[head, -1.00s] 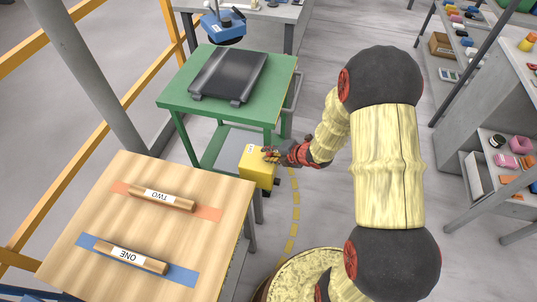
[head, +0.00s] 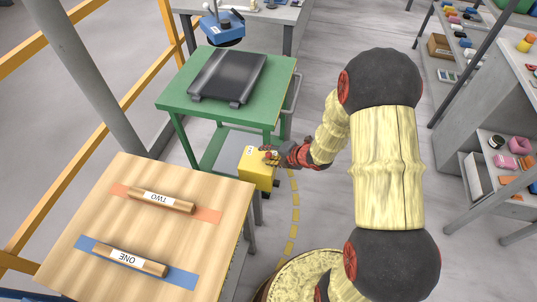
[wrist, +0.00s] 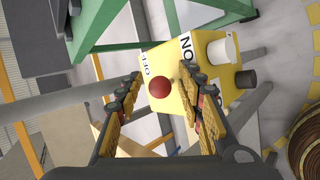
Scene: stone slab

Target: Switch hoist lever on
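The hoist control is a yellow box (head: 257,170), which also fills the middle of the wrist view (wrist: 205,72). It carries an "OFF" label on its left part and an "ON" label on its right part in the wrist view. A red ball knob (wrist: 159,87), seemingly the lever's end, shows between the labels, nearer "OFF"; its stem is hidden. My gripper (wrist: 158,88) is open, with one finger on each side of the knob and a gap visible on both sides. In the head view my gripper (head: 272,156) is at the box's right side, its fingers small and unclear.
A wooden table (head: 95,210) with two labelled wooden rods stands left of the box. Shelves with small goods (head: 500,165) line the right. Floor right of the box is clear.

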